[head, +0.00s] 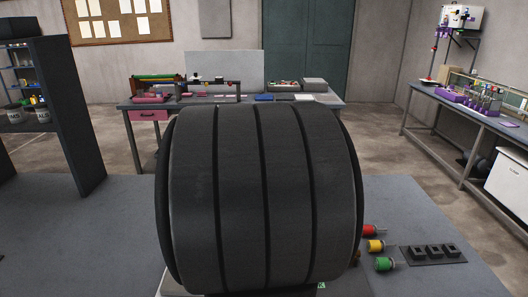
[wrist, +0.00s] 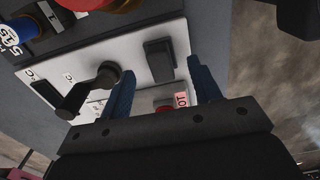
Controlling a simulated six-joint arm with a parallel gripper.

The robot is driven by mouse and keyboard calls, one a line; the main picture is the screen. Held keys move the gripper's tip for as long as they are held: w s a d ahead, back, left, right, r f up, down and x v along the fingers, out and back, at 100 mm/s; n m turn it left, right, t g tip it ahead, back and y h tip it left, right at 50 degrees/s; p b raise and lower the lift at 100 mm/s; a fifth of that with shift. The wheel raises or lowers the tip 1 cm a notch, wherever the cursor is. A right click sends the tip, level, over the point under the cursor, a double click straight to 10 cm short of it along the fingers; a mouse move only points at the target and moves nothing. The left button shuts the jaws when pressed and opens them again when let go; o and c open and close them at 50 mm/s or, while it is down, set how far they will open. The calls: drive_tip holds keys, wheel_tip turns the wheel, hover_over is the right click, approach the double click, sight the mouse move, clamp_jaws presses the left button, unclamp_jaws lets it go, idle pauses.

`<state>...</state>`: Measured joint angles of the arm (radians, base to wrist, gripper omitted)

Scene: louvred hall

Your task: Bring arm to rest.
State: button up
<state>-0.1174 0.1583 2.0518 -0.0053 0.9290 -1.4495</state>
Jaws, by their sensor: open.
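My gripper (wrist: 160,66) shows in the wrist view with its two blue fingers apart and nothing between them that it grips. I cannot tell whether a finger touches the panel. In the head view a large dark part of my own arm fills the middle and hides my gripper and most of the panel.
A workbench (head: 335,99) stands behind, a dark shelf (head: 70,120) at left.

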drive_tip(key=s+d+r, duration=0.2)
drive_tip(key=d+r, duration=0.2)
drive_tip(key=d, duration=0.2)
drive_tip(key=shift+s, duration=0.4)
drive_tip(key=shift+r, duration=0.1)
drive_tip(key=o, duration=0.7)
drive_tip(key=shift+w, duration=0.15)
drive_tip(key=shift+c, duration=0.2)
drive_tip(key=shift+o, duration=1.4)
drive_tip(key=shift+w+d+r+m, duration=0.15)
drive_tip(key=shift+w+r+m, duration=0.1)
drive_tip(key=shift+m, duration=0.25)
drive_tip(key=w+d+r+m, duration=0.6)
drive_tip(key=w+m, duration=0.3)
drive_tip(key=m, duration=0.8)
drive_tip(key=w+d+r+m, duration=0.55)
drive_tip(key=w+m, duration=0.35)
drive_tip(key=m, duration=0.9)
drive_tip(key=f, duration=0.9)
drive_tip(key=shift+s+f, duration=0.1)
drive_tip(key=shift+s, duration=0.15)
